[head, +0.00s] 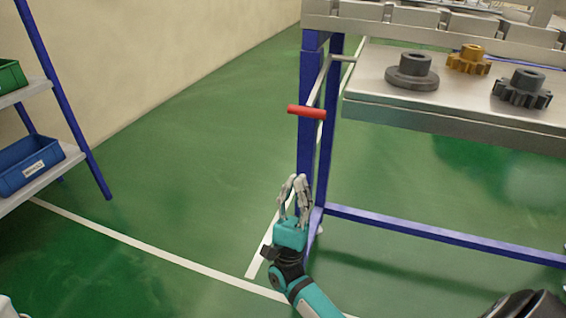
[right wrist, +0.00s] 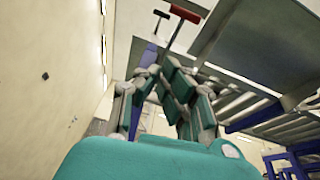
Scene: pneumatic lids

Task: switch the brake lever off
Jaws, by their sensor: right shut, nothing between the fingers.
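The brake lever is a red bar handle (head: 307,112) on a thin metal rod, at the left end of the blue-legged metal table. It also shows near the top of the right wrist view (right wrist: 185,14). My right gripper (head: 296,180) is below the handle in the head view, fingers pointing up towards it and apart from it. Its fingers (right wrist: 160,74) are drawn together with nothing between them. My left gripper is not in view.
The table's metal shelf (head: 390,107) holds two dark gears (head: 411,72) (head: 522,89) and a golden gear (head: 468,60). A blue table leg (head: 306,130) stands close to the right gripper. A rack with a blue bin (head: 28,164) is at left; green floor between is clear.

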